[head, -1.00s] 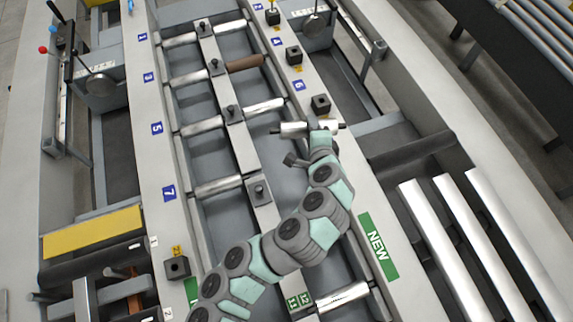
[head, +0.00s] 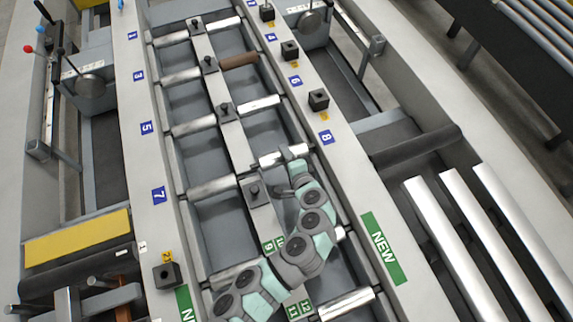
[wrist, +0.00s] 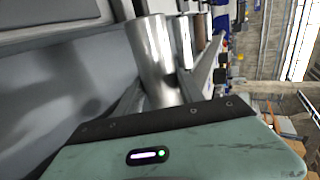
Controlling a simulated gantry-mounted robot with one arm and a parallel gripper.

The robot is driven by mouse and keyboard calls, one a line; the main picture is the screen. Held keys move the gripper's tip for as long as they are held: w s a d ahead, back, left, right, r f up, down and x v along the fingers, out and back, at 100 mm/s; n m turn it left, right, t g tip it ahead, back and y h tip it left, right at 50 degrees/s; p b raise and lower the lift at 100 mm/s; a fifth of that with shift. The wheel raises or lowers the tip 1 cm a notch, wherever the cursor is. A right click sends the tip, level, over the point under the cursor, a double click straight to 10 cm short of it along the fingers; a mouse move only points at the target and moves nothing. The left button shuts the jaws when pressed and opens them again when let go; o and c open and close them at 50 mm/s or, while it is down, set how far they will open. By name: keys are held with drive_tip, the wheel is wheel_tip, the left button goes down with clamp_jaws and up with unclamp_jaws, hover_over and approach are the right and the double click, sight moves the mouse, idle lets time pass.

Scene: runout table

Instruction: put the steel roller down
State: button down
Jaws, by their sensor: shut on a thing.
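The steel roller (head: 270,160) lies crosswise in the right-hand lane of the table, level with the blue 8 label. My gripper (head: 286,156) is shut on it near its right end. In the wrist view the nearest shiny steel roller (wrist: 153,50) stands just past the dark edge of my gripper body.
Further up the lane lie a steel roller (head: 259,105) and a brown roller (head: 239,60). Black blocks (head: 318,99) stand along the right rail, and black posts (head: 225,112) along the middle rail. Steel bars (head: 450,230) lie at the right by the green NEW sign (head: 384,248).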

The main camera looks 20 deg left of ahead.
drive_tip(key=shift+w+f+b, duration=0.1)
drive_tip(key=shift+f+b, duration=0.3)
drive_tip(key=shift+f, duration=1.55)
drive_tip(key=shift+f, duration=0.3)
drive_tip(key=c, duration=0.7)
unclamp_jaws()
drive_tip(key=shift+r, duration=0.35)
drive_tip(key=p+v, duration=0.1)
drive_tip(key=v, duration=1.1)
drive_tip(key=shift+f, duration=0.1)
